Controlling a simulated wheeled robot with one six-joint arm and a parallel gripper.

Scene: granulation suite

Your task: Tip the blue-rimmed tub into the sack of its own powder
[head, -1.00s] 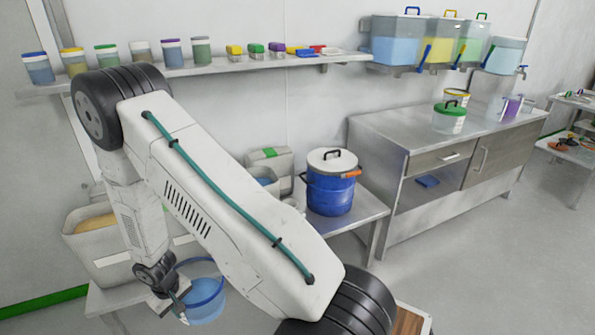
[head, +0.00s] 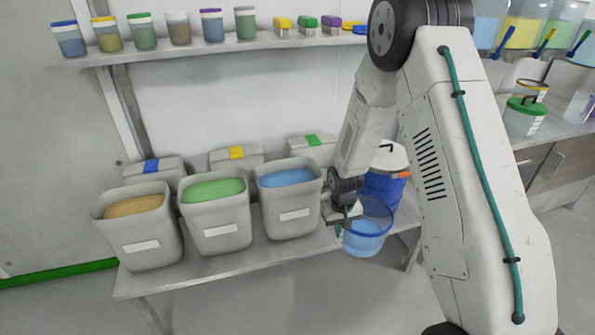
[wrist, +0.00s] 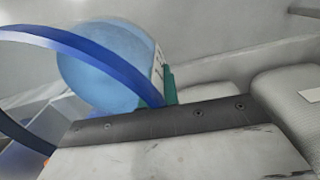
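The blue-rimmed tub (head: 364,240) is clear and holds light blue powder. My gripper (head: 341,222) is shut on its left side, and the tub hangs about upright in front of the bench's right part. In the wrist view the tub's blue rim (wrist: 85,45) and blue contents show large, with a teal fingertip (wrist: 170,84) at the wall. Three open grey sacks stand in a row to the left: one with orange-tan powder (head: 138,240), one with green powder (head: 215,225), one with blue powder (head: 292,215). The blue-powder sack is nearest the tub, which is apart from it.
Grey boxes marked blue (head: 152,168), yellow (head: 236,155) and green (head: 311,148) stand behind the sacks. A blue drum with a white lid (head: 384,188) stands behind the tub, partly hidden by my arm. A wall shelf (head: 200,50) with jars runs above. Floor in front is clear.

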